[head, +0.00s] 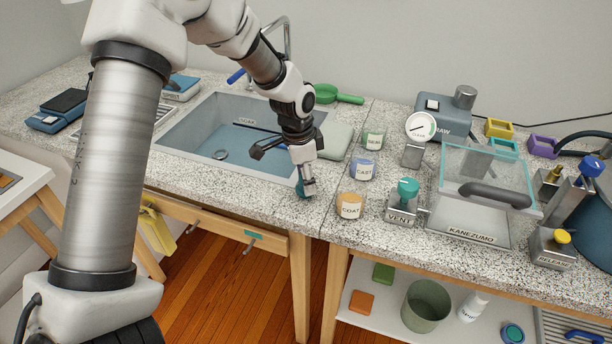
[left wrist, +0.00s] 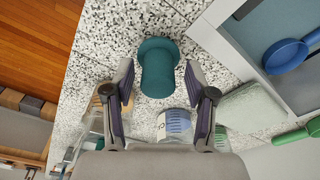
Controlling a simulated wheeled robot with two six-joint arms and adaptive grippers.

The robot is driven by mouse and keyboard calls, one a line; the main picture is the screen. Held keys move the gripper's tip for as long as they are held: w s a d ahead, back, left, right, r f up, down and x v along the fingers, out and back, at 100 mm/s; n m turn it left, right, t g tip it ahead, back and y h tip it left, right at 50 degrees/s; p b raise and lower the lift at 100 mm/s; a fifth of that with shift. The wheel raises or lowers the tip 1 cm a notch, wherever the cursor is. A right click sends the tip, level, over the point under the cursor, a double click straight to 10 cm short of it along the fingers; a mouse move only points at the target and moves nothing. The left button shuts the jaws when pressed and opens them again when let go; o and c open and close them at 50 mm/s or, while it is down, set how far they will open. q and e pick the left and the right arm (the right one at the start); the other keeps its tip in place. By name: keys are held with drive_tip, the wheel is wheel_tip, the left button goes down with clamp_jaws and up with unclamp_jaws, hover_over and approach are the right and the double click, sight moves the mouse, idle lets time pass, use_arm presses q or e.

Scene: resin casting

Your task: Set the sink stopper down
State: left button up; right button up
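The sink stopper (head: 300,188) is teal, with a wide round end and a narrower round body. It is at the counter's front edge, right of the sink (head: 233,141). In the left wrist view the stopper (left wrist: 158,70) lies between the fingers of my left gripper (left wrist: 159,75), with a narrow gap visible on each side. The left gripper (head: 307,188) is low over the speckled counter, its fingers apart. The stopper appears to be on or very near the counter; its contact is partly hidden by the gripper. My right gripper is not in view.
Jars labelled COAT (head: 350,206) and CAST (head: 362,169) stand just right of the gripper, with a green-labelled jar (head: 373,140) behind. A VENT valve (head: 403,205) and clear-lidded chamber (head: 480,190) are further right.

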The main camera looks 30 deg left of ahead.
sight(300, 175)
use_arm(q)
drive_tip(key=shift+r, duration=0.1)
wheel_tip(300, 175, up, 12)
drive_tip(key=s, duration=0.1)
drive_tip(key=shift+a, duration=0.45)
drive_tip(key=shift+s+r, duration=0.1)
